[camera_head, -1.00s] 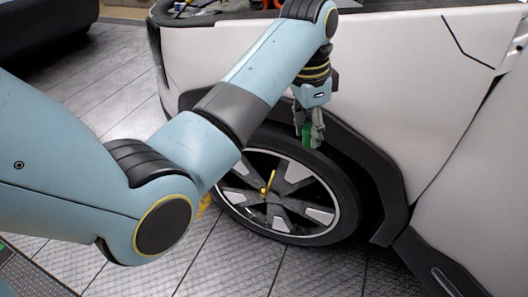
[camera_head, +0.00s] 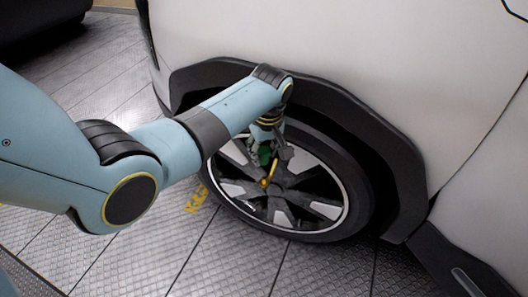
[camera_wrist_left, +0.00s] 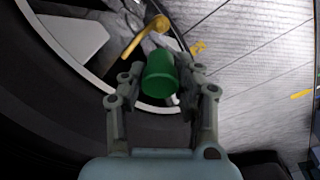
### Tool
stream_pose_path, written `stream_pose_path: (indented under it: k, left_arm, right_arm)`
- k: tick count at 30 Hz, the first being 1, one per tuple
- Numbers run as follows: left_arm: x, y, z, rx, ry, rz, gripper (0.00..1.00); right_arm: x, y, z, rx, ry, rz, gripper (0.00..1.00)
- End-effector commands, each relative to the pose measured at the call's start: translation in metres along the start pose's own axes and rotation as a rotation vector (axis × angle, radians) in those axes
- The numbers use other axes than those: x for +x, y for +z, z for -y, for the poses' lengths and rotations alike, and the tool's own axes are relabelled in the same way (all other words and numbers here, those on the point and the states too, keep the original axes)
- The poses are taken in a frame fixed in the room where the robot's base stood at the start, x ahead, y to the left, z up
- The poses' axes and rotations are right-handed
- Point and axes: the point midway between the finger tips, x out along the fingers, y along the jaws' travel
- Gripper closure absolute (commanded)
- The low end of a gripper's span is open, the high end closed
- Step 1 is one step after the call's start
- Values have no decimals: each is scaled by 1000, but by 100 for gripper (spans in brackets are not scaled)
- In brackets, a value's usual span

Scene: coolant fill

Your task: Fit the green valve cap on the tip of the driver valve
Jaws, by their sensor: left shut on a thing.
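The green valve cap (camera_wrist_left: 159,78) sits between the fingers of my left gripper (camera_wrist_left: 157,80), which is shut on it. In the head view the left gripper (camera_head: 272,155) is in front of the upper part of the wheel, with the green cap (camera_head: 265,154) partly hidden by the fingers. The driver valve (camera_head: 268,177) is a yellow stem with a rounded tip standing out from the wheel. In the left wrist view the valve (camera_wrist_left: 145,38) is just beyond the cap, up and to its left, and looks apart from it. My right gripper is not in view.
The wheel (camera_head: 322,210) with its black tyre and light spokes is under the dark arch trim (camera_head: 395,150) of a white vehicle (camera_head: 330,45). The tiled floor (camera_head: 110,245) left of the wheel is clear, with yellow marking (camera_head: 196,199) on it.

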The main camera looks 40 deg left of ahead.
Motion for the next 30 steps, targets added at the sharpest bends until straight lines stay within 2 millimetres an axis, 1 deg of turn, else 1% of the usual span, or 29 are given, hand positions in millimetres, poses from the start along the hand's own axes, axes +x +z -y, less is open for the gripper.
stream_pose_path:
  k: [4, 8, 9, 12, 18, 24, 30]
  left_arm:
    - [-1, 0, 0, 3, 2, 1, 82]
    - [-3, 1, 0, 11, 15, 0, 82]
    - [5, 2, 0, 11, 13, 0, 82]
    - [18, 4, 1, 11, 11, 1, 82]
    - [40, 8, 1, 11, 11, 1, 82]
    - [53, 9, 0, 11, 12, 0, 82]
    - [58, 10, 0, 11, 13, 0, 82]
  right_arm:
    - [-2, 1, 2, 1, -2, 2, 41]
    - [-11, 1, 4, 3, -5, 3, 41]
    - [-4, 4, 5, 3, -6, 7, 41]
    - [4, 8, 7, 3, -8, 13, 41]
    - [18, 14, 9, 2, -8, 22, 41]
    - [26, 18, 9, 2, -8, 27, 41]
    - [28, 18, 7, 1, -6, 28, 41]
